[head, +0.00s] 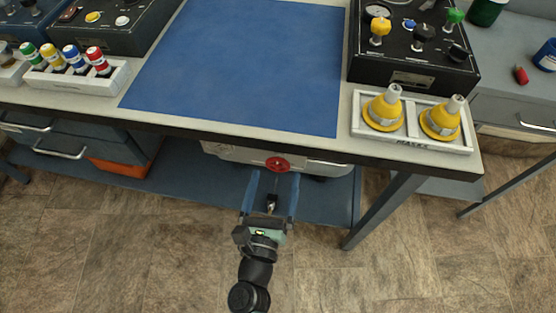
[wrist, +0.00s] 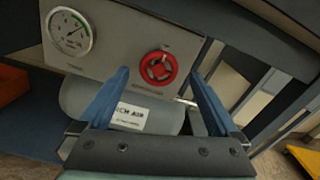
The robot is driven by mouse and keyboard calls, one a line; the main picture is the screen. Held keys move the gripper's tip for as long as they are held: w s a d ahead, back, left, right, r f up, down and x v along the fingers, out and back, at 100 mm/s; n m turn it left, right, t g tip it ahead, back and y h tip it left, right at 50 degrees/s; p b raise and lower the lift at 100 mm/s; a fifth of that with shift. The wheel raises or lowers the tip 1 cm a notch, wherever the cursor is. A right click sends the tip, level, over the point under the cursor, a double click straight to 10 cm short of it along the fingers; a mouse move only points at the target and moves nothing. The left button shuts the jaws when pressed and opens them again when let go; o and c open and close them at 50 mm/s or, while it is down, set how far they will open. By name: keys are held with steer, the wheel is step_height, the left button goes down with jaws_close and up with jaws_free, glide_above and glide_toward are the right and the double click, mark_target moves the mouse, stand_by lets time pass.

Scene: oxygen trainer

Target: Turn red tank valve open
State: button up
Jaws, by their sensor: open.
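The red tank valve (head: 277,164) is a round handwheel on a light panel below the front edge of the bench. In the wrist view the red valve (wrist: 158,68) shows on the grey panel (wrist: 118,45), above a pale tank (wrist: 85,105) with a white label. My gripper (head: 273,175) is open, its two blue fingers pointing toward the valve. In the wrist view my gripper (wrist: 160,82) has one finger on each side of the valve in the picture. Nothing is between the fingers that I can see, and I cannot tell how far their tips are from the wheel.
A pressure gauge (wrist: 70,32) sits left of the valve on the panel. The bench top edge overhangs above. A bench leg (head: 380,212) stands to the right, and a blue lower shelf (head: 200,192) runs below. A tray (head: 454,147) with yellow masks sits on top.

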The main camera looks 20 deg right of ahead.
mark_target(277, 166)
steer(key=x, duration=0.5)
steer(key=shift+a, duration=0.1)
steer(key=c, duration=1.4)
